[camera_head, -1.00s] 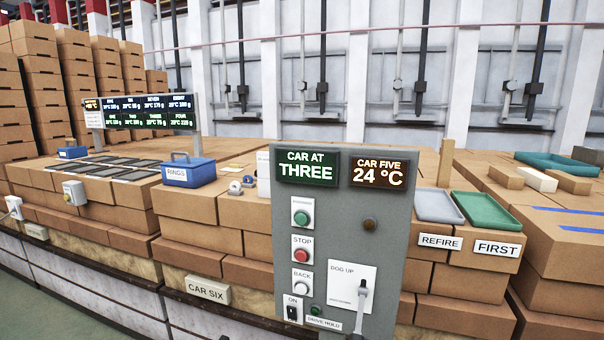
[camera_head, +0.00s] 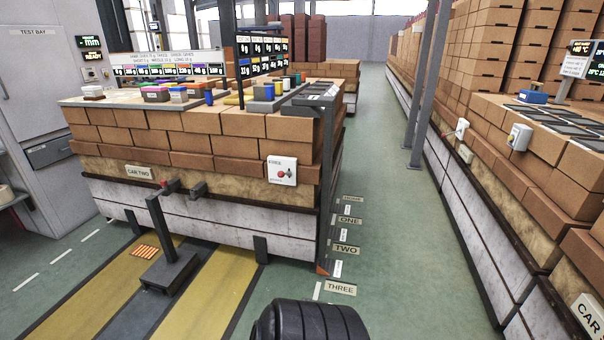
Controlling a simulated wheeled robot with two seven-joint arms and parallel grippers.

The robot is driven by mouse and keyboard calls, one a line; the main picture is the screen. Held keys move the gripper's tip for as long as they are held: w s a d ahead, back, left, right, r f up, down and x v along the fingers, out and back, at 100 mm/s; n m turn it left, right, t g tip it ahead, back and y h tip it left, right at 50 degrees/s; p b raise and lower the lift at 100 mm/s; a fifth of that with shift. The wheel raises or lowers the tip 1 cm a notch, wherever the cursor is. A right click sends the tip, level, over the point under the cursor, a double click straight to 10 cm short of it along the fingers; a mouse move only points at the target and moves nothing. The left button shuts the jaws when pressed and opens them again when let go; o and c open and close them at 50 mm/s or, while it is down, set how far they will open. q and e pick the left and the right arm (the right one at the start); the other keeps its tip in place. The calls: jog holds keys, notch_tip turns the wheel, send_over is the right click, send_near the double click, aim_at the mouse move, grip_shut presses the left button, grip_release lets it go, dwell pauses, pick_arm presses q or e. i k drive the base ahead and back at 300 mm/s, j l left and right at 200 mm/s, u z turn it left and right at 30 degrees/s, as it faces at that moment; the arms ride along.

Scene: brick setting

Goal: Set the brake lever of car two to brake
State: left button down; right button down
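Car two is a brick-loaded car with a white side. Its "CAR TWO" label (camera_head: 139,172) is on the left of its front face. A small white plate (camera_head: 282,171) near the car's right front corner carries a red knob and a short dark lever. The plate's small lettering is too small to read surely, so I cannot tell the lever's setting. Neither gripper is in view.
A dark post on a foot (camera_head: 168,270) stands on the floor before the car, beside yellow strips. Floor labels including "TWO" (camera_head: 345,250) and "THREE" (camera_head: 340,288) line a clear green aisle. Another brick-loaded row (camera_head: 500,190) bounds it on the right.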

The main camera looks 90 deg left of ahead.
aim_at(281, 174)
jog(key=u, duration=2.95)
jog(key=i+j, duration=1.8)
jog(key=j, duration=0.15)
jog(key=j+u, duration=0.05)
jog(key=j, duration=0.05)
